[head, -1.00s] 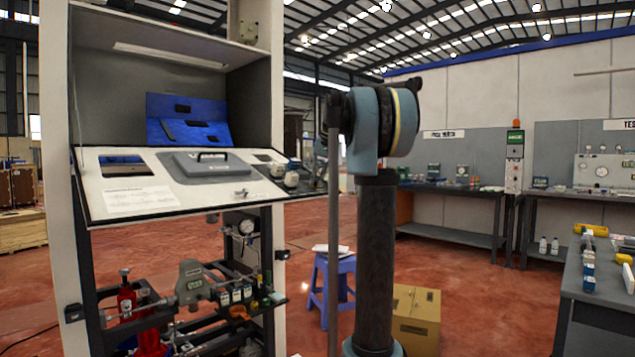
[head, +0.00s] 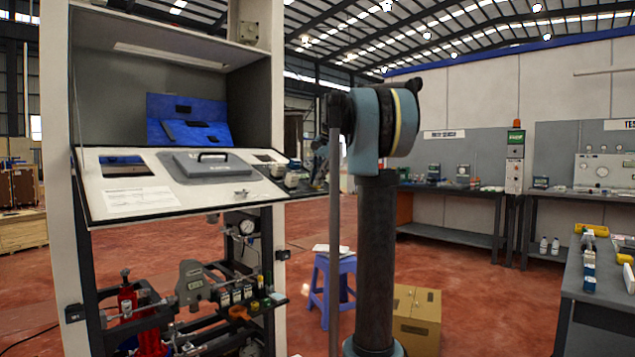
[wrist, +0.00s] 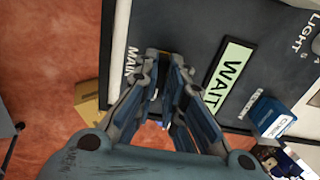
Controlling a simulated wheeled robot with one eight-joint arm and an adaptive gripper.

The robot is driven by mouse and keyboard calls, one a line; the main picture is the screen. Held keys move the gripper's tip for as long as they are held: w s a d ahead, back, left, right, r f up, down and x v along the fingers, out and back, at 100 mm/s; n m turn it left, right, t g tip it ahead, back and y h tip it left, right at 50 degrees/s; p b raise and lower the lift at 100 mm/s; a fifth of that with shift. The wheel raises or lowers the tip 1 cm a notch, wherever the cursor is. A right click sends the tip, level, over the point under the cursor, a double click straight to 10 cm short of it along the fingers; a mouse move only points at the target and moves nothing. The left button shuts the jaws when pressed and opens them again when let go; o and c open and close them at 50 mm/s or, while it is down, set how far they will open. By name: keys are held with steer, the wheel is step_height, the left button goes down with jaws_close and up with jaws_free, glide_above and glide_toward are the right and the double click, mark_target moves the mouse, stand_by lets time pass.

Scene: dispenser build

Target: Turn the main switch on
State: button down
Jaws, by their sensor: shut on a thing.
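In the wrist view, the dark control panel (wrist: 195,30) fills the upper middle, with a white "MAIN" label (wrist: 131,66) near its left edge. My gripper (wrist: 163,78) is at the panel right beside this label. Its two fingers are closed in on the main switch, which is mostly hidden between the fingertips. I cannot tell the switch's position. In the head view, my gripper is at the right end of the sloped console (head: 140,200), partly hidden behind my own arm, and the switch cannot be made out.
A lit green "WAIT" display (wrist: 230,77) is right of the fingers, and a "LIGHT" label (wrist: 300,33) is at the upper right. A blue stool (head: 330,285) and a cardboard box (head: 416,318) stand on the floor.

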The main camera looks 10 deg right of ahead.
steer(key=shift+w+r, duration=0.1)
steer(key=shift+w, duration=0.05)
stand_by(0.3)
steer(key=c, duration=1.7)
jaws_free()
steer(key=shift+a, duration=0.1)
steer(key=v, duration=1.1)
steer(key=shift+r, duration=0.35)
steer(key=shift+s, duration=0.2)
